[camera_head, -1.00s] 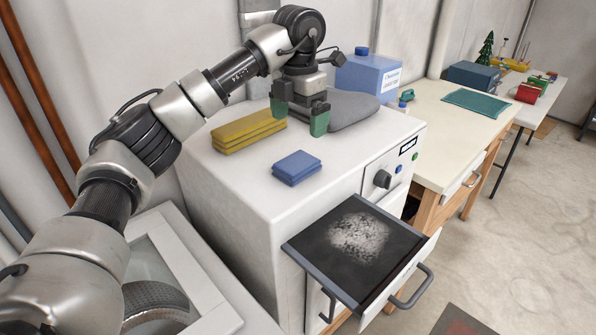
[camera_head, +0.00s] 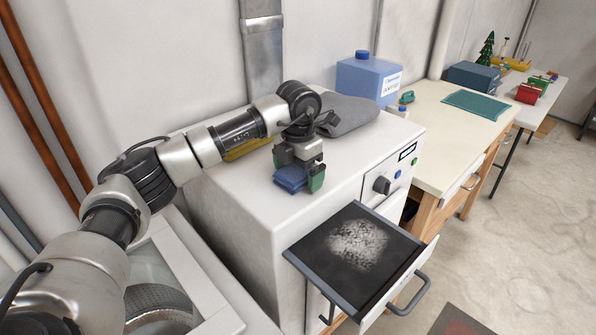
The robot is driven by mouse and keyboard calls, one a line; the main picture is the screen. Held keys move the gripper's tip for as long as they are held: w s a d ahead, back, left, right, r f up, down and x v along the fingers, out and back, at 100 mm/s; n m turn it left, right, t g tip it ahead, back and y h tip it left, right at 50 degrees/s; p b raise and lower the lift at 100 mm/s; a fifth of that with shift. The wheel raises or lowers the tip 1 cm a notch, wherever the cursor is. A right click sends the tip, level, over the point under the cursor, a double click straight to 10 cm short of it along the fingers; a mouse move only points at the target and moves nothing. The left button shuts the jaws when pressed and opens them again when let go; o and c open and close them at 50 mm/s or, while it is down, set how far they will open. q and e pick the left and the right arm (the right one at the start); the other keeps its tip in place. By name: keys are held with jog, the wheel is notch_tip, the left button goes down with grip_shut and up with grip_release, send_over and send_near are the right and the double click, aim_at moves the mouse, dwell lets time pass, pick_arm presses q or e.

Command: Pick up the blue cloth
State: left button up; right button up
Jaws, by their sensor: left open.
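The blue cloth (camera_head: 291,178) is a small folded stack on the white machine top (camera_head: 348,163), near its front edge. My left gripper (camera_head: 298,182) is over the cloth, pointing down, with its green-tipped fingers apart. One fingertip shows at the right side of the cloth. The gripper hides part of the cloth, and I cannot tell whether the fingers touch it. My right gripper is not in view.
A yellow folded cloth (camera_head: 247,149) lies behind my left arm, partly hidden. A grey cloth (camera_head: 350,115) lies at the back. An open drawer (camera_head: 355,250) with grey powder juts out in front. A blue canister (camera_head: 368,80) stands behind.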

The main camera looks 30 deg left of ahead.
aim_at(298, 169)
pick_arm(q)
jog(key=c, duration=1)
jog(key=shift+o, duration=0.2)
jog(key=shift+r, duration=0.1)
jog(key=shift+w+r+b, duration=0.1)
jog(key=shift+r+b, duration=0.35)
jog(key=shift+r, duration=0.1)
notch_tip(298, 169, up, 3)
jog(key=shift+f+b, duration=0.15)
jog(key=shift+b, duration=0.5)
jog(key=w+d+r+b, duration=0.1)
jog(key=w+d+r, duration=0.6)
jog(key=d, duration=0.2)
jog(key=shift+w+b, duration=0.2)
jog(key=shift+b, duration=0.2)
